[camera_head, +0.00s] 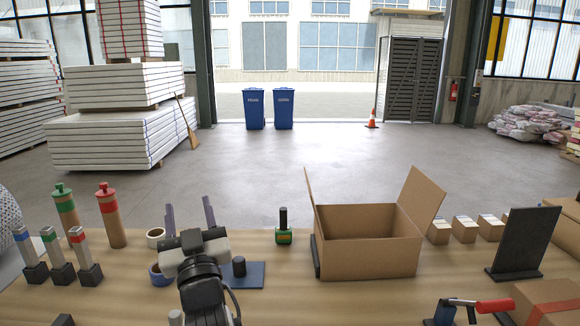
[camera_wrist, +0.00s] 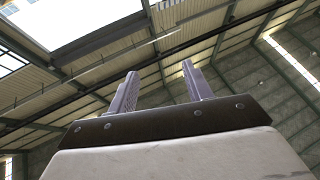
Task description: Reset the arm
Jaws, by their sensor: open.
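My gripper (camera_head: 189,213) is above the left middle part of the wooden table, its two fingers pointing up and away from me. The fingers are apart with nothing between them. In the wrist view my gripper (camera_wrist: 160,88) shows both fingers spread against the hall's roof, with no object near them. My arm comes up from the front edge of the picture and hides part of the table behind it.
An open cardboard box (camera_head: 368,244) stands right of centre. Tape rolls (camera_head: 155,237) and a blue plate (camera_head: 250,276) lie close around my arm. Several tubes and markers stand at the left. A black panel (camera_head: 524,240) stands at the right.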

